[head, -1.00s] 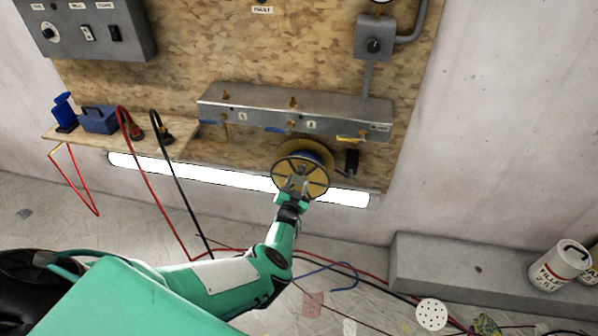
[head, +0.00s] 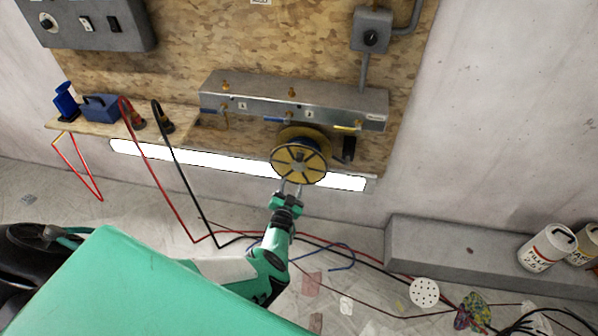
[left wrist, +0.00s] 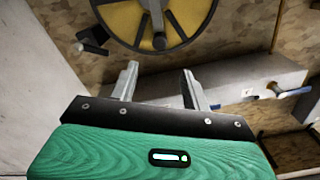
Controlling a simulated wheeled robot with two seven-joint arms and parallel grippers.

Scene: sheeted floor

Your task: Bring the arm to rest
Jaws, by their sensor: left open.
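My left gripper (head: 290,188) is open and empty, its fingertips just below the yellow spool (head: 299,163) in the head view. In the left wrist view the two spread fingers of the gripper (left wrist: 160,85) point toward the spool (left wrist: 128,32), with nothing between them. The spool has a yellow rim and dark spokes and sits in front of the wall board, below the grey manifold box (head: 290,100). The fingers look apart from the spool. My right gripper is in no view.
A shelf (head: 105,137) at left holds a blue box (head: 101,107) and clamps with red and black cables. A bright light tube (head: 200,158) runs under the board. A grey ledge (head: 480,262) with white cans (head: 547,248) is at right. Cables and scraps litter the floor.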

